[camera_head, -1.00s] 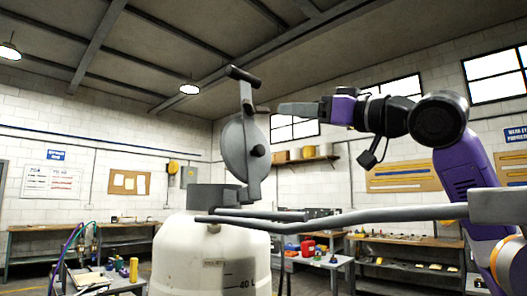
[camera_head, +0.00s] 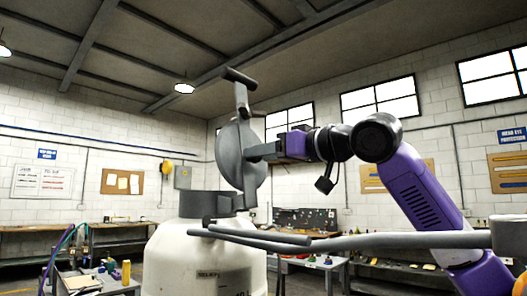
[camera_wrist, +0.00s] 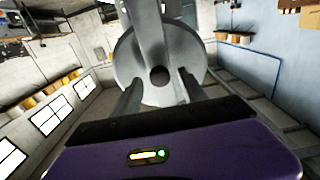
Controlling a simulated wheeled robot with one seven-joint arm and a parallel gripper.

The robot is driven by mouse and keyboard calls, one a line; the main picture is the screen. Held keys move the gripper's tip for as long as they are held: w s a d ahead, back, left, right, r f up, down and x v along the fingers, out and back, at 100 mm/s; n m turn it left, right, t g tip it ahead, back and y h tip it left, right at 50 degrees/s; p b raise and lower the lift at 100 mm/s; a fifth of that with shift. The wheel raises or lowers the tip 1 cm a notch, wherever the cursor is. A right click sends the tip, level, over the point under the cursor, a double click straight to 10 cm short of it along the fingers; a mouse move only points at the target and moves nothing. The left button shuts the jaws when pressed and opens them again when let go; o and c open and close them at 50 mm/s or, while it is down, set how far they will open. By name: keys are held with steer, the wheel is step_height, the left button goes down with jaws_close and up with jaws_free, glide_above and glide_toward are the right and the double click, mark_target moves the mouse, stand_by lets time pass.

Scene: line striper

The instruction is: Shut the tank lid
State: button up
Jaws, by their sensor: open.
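The tank (camera_head: 205,262) is white, with a grey collar (camera_head: 208,205) around its mouth. Its round grey lid (camera_head: 228,155) stands open and upright above the collar, with a bar across it and a black handle (camera_head: 238,78) at the top. My gripper (camera_head: 258,152) is at the right side of the lid, at about mid-height, its fingers level and pointing left. In the wrist view the lid (camera_wrist: 190,55) fills the space ahead, its dark central hub between the two parted fingers (camera_wrist: 158,92). The gripper is open; whether the fingers touch the lid I cannot tell.
A grey tubular handlebar (camera_head: 400,241) runs from the tank's front to the right, below my arm. Workbenches (camera_head: 130,240) with tools stand along the walls behind. The air left of the lid is clear.

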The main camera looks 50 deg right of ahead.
steer(key=shift+w, duration=0.15)
jaws_close()
stand_by(1.4)
